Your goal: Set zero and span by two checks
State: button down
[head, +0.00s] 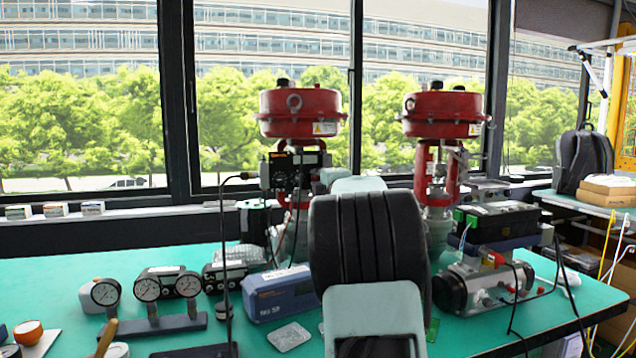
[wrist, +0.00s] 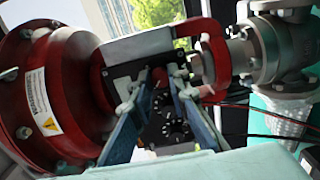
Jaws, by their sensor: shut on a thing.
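Two control valves with red actuators stand on the teal bench, a left valve (head: 300,112) and a right valve (head: 441,115). A black positioner (head: 293,168) is mounted on the left valve. In the wrist view the positioner's dark face (wrist: 168,128) with round dials lies between my blue fingers. In the head view my arm hides the gripper. The valve's red actuator (wrist: 60,95) fills the left of the wrist view.
Pressure gauges (head: 160,287) stand at the front left. A blue-grey box (head: 282,292) and a clear tray (head: 289,337) lie near the middle. A second actuator assembly (head: 485,285) stands at right. Cables (head: 224,220) rise beside the left valve.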

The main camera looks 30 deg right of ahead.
dwell(0.4)
jog(key=c, duration=2.1)
grip_release()
jog(key=v, duration=1.2)
